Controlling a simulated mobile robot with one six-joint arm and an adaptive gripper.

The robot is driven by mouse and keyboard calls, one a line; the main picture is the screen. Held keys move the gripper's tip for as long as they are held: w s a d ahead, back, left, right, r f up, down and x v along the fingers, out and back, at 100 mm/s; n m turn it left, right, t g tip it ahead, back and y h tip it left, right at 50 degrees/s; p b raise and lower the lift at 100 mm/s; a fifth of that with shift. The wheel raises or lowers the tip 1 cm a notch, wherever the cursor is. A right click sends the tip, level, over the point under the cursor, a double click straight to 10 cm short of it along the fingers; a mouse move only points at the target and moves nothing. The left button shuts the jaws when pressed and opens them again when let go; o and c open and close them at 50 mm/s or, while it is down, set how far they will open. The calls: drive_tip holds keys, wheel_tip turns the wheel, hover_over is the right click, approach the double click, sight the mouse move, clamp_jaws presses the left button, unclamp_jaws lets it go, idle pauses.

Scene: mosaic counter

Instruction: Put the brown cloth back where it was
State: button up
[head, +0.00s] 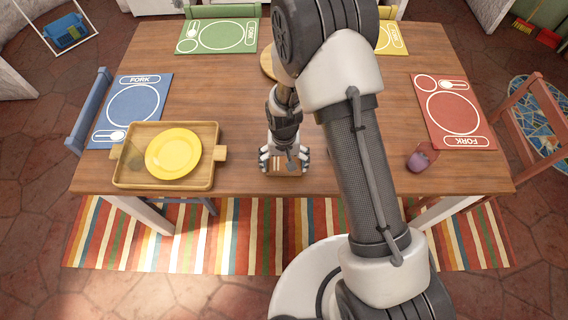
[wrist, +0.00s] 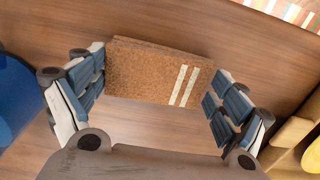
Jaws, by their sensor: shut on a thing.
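The brown cloth (wrist: 145,72) is a folded, flat-looking piece with two pale stripes near one end. It sits between the two fingers of my gripper (wrist: 158,88) in the wrist view, and the gripper is shut on it. In the head view my gripper (head: 284,160) points down at the near middle edge of the wooden table (head: 235,115), with the cloth (head: 287,168) low between its fingers. I cannot tell whether the cloth touches the tabletop. The fingers hide part of it.
A wooden tray (head: 122,183) with a yellow plate (head: 173,153) stands left of my gripper. Blue (head: 131,108), green (head: 217,36) and red (head: 452,112) placemats lie around the table. A purple object (head: 420,160) is at the right. The tabletop between tray and gripper is bare.

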drive_tip(key=o, duration=0.7)
drive_tip(key=shift+f, duration=0.2)
drive_tip(key=shift+o, duration=0.2)
wheel_tip(320, 180, up, 22)
drive_tip(key=d+f+t+p, duration=0.1)
drive_tip(key=d+p, duration=0.2)
drive_tip(key=p, duration=0.1)
drive_tip(key=s+d+r+t, duration=0.1)
drive_tip(key=s+d+r, duration=0.15)
drive_tip(key=r, duration=0.35)
drive_tip(key=s+d+r, duration=0.2)
drive_tip(key=s+r, duration=0.1)
drive_tip(key=r, duration=0.3)
drive_tip(key=s+d+r+t, duration=0.1)
drive_tip(key=s+d+r, duration=0.1)
drive_tip(key=s+r, duration=0.2)
drive_tip(key=s+d+r+t, duration=0.1)
drive_tip(key=s+d+r, duration=0.2)
drive_tip(key=s, duration=0.7)
drive_tip(key=shift+r+t, duration=0.3)
drive_tip(key=shift+r, duration=0.55)
